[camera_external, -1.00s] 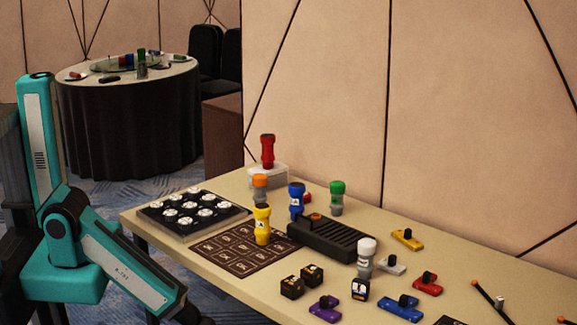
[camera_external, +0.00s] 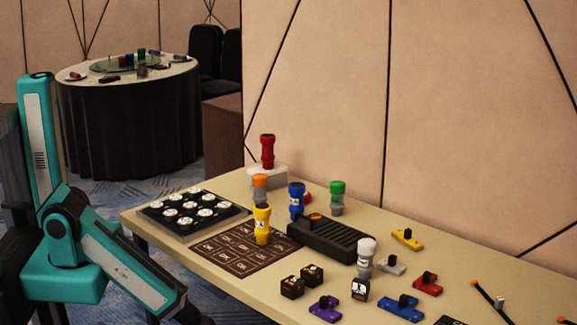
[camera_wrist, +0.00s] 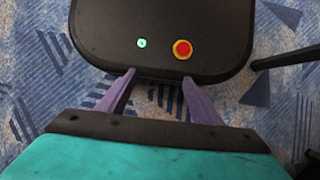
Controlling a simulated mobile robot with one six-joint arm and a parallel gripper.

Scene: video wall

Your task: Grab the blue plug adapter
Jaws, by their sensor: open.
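Two blue things stand out on the long table in the external view. One is an upright blue piece with a pale label (camera_external: 296,200), behind the black ridged block. The other is a flat blue piece with a black knob (camera_external: 400,307) at the front edge. I cannot tell for sure which is the plug adapter. My gripper (camera_wrist: 158,78) shows two purple fingers apart with nothing between them in the wrist view. It is well away from both blue things, and it is out of the external view.
Similar upright pieces, yellow (camera_external: 262,225), green (camera_external: 338,198) and white (camera_external: 366,258), crowd the table. Flat red (camera_external: 427,285) and purple (camera_external: 324,308) pieces lie near the blue one. A black rounded surface with a red button (camera_wrist: 182,50) is beyond my fingers; it may be mine.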

